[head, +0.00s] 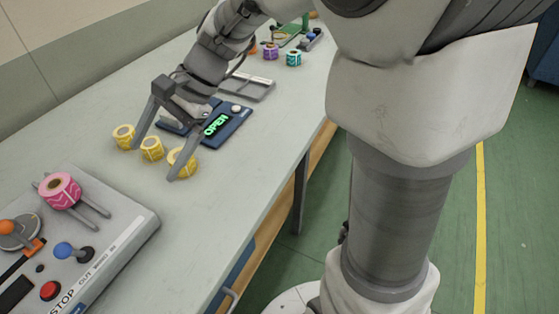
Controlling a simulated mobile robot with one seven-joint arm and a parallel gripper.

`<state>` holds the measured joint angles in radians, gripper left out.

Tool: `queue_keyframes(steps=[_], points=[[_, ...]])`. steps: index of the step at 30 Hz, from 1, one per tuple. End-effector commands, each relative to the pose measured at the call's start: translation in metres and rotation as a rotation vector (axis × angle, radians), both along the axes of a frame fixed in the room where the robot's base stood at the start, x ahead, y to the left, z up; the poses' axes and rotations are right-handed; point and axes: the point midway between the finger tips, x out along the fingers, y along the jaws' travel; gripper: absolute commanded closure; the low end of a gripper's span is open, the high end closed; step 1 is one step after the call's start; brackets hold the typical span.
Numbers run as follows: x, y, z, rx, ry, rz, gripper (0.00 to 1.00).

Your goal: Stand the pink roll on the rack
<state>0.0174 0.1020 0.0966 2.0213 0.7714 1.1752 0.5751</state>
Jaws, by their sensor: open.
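The pink roll (60,191) lies on grey prongs on top of the grey machine (128,235) at the lower left. My gripper (156,162) is open, above the table beyond the machine and well apart from the pink roll. Its fingers are spread about the yellow rolls; I cannot tell whether they touch any. A low grey frame with a white label (256,80) lies farther back on the table, partly hidden by my arm; it may be the rack.
Three yellow rolls (152,149) stand in a row beside a blue panel reading OPEN (216,124). Purple (270,50) and teal (293,58) rolls stand far back near a green device (290,30). The machine carries an orange-knobbed lever, a blue knob and a red STOP button (50,290).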

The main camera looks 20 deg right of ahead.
Motion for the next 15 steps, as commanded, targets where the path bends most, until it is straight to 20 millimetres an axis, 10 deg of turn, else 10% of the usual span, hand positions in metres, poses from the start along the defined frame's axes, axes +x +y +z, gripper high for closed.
queue_keyframes(steps=[15], points=[[-0.086,-0.103,0.022,-0.466,-0.534,0.37,0.0]])
